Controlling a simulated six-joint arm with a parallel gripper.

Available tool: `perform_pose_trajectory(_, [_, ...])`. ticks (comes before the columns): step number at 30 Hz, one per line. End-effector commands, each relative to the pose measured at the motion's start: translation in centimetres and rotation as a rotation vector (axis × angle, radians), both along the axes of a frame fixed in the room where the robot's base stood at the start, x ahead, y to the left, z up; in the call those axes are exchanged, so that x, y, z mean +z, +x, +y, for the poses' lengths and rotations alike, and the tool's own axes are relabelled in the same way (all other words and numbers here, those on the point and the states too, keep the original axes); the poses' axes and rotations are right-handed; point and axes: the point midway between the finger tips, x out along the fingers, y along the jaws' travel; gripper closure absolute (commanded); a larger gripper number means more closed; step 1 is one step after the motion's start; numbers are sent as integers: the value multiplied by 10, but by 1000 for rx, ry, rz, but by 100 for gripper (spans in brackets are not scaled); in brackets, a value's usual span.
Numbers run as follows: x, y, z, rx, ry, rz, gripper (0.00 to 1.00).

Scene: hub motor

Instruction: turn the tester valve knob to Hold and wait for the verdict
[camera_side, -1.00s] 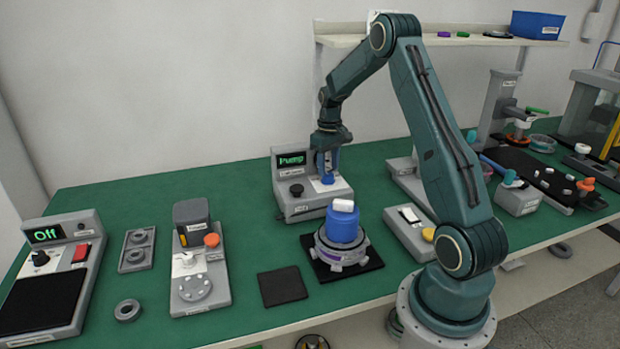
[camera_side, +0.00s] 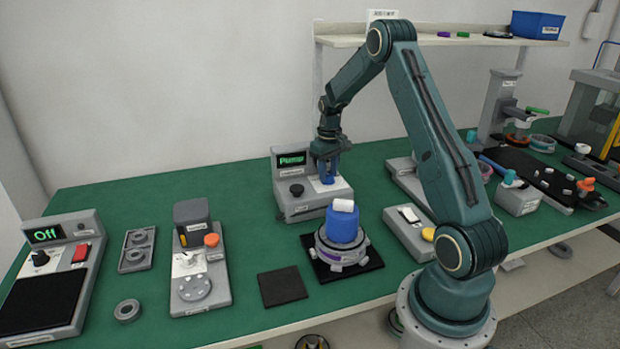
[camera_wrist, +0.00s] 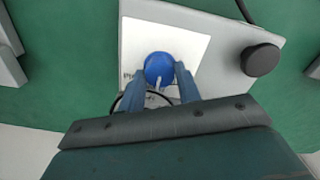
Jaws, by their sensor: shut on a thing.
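The tester (camera_side: 311,207) is a grey box on the green bench with a lit screen (camera_side: 291,159) that reads "Pump". Its blue valve knob (camera_wrist: 158,68) with a pale pointer line sits on a white label plate in the wrist view. My gripper (camera_wrist: 158,80) is shut on the knob, one blue finger on each side. In the side view my gripper (camera_side: 328,172) reaches down onto the tester's right part and mostly hides the knob. The label words around the knob are largely covered or too small to read.
A black knob (camera_wrist: 260,60) stands on the tester beside the valve knob. A hub with a blue cap (camera_side: 342,226) stands on a black mat in front of the tester. A grey switch box (camera_side: 408,232) is to its right. A dark square pad (camera_side: 282,286) lies at front left.

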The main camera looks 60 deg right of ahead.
Motion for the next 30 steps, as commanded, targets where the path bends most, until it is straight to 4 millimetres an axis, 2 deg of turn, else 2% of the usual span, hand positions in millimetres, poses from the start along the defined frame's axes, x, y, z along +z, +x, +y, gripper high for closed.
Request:
perform_pose_trajectory(11, [0, 0, 0, -128, -1, 0, 89])
perform_pose_trajectory(30, [1, 0, 0, -663, 0, -1, 89])
